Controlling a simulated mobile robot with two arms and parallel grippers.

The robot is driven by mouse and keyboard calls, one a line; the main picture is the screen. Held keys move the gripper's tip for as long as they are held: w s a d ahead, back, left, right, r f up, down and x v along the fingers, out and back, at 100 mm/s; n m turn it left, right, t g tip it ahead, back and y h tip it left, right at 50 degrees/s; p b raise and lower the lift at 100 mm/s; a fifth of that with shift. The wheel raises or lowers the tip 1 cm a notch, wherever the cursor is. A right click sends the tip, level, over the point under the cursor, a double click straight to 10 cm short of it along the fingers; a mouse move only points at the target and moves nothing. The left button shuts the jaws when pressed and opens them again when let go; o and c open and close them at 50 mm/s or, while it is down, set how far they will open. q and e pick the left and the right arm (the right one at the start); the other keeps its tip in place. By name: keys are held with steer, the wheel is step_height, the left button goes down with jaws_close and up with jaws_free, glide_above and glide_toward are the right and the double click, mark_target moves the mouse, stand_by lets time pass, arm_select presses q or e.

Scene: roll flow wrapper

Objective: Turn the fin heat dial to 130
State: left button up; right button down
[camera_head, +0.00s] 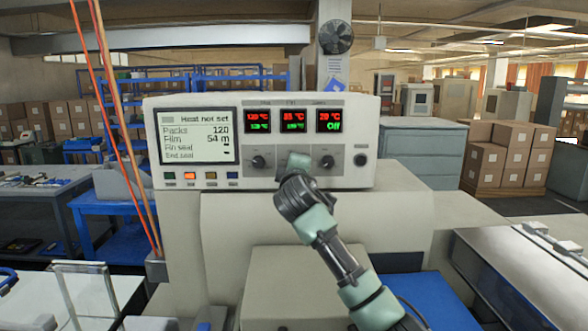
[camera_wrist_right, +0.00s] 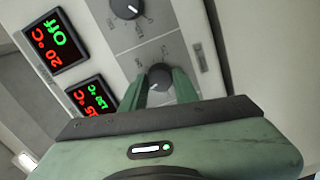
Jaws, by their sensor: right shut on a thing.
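The fin heat dial (camera_wrist_right: 159,76) is a dark round knob with a pale pointer mark, on the grey panel in the right wrist view. My right gripper (camera_wrist_right: 161,84) is shut on it, with one green finger on each side. In the head view my right gripper (camera_head: 293,162) hides the middle dial. The middle display (camera_head: 292,121) has a red reading above a green one; the green looks like one hundred and something, its last digits too blurred to be sure. It also shows partly in the wrist view (camera_wrist_right: 92,96). My left gripper is not in view.
A second dial (camera_head: 327,162) sits right of my gripper, and a third (camera_head: 258,162) left of it. The right display (camera_head: 329,120) reads 20 °C and Off. The screen (camera_head: 198,136) says "Heat not set". A dark round button (camera_head: 361,160) is at the panel's right end.

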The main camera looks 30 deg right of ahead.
stand_by(0.6)
steer(key=c, duration=1.1)
jaws_free()
steer(key=shift+w, duration=0.1)
steer(key=b+v, duration=0.3)
steer(key=v, duration=0.4)
steer(key=shift+s+a, duration=0.2)
steer(key=shift+s, duration=0.15)
steer(key=shift+f, duration=0.1)
